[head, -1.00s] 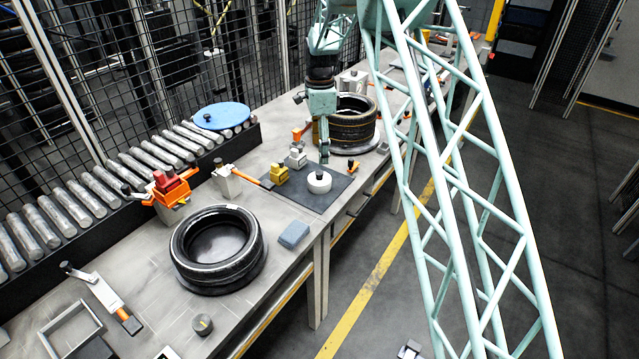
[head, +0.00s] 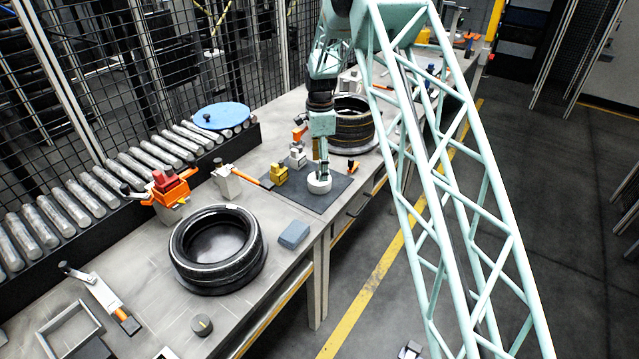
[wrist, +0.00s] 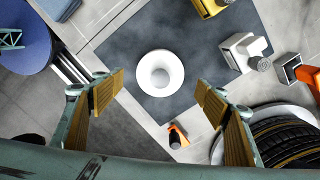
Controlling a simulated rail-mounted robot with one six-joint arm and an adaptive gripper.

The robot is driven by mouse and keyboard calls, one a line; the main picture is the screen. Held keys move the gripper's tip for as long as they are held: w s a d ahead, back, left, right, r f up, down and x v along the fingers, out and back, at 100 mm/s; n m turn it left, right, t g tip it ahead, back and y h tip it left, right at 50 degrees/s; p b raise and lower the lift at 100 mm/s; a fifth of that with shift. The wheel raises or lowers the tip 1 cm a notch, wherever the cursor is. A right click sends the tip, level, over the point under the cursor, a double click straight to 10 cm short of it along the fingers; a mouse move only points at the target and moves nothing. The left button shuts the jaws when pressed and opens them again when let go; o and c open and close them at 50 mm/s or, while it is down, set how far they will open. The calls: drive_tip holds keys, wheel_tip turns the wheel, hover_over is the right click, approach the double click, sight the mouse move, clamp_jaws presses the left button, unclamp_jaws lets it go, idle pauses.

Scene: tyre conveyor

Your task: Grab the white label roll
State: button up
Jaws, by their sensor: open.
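The white label roll (head: 319,184) lies flat on a dark mat (head: 335,193) on the workbench. In the wrist view the white label roll (wrist: 160,73) shows its round top and centre hole, with clear mat around it. My gripper (head: 320,175) points down over the roll in the head view, with its tips at about the roll's top. In the wrist view my gripper (wrist: 158,92) is open, its two wooden-coloured finger pads wide apart on either side of the roll's column and empty. I cannot tell the exact height gap between fingertips and roll.
A yellow block (head: 278,174) and a grey-white fixture (head: 296,158) stand on the mat's left side. A tyre stack (head: 352,125) stands behind, another tyre (head: 218,248) in front. A blue-grey block (head: 294,234) and an orange-handled tool (head: 352,168) lie nearby.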

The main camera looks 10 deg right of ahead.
drive_tip(key=shift+f, duration=0.15)
drive_tip(key=shift+a+f+b, duration=0.1)
drive_tip(key=shift+f+b, duration=0.25)
drive_tip(key=shift+f, duration=2.15)
drive_tip(key=shift+c, duration=0.9)
drive_tip(key=c, duration=0.9)
drive_tip(key=shift+r, duration=0.2)
drive_tip(key=shift+r, duration=1.65)
drive_tip(key=s+a, duration=0.2)
drive_tip(key=s, duration=0.3)
drive_tip(key=s+a+r, duration=0.1)
drive_tip(key=s+a, duration=0.1)
drive_tip(key=s, duration=0.3)
drive_tip(key=s+a+p, duration=0.1)
drive_tip(key=s, duration=0.4)
drive_tip(key=shift+a+r, duration=0.2)
drive_tip(key=shift+a, duration=0.2)
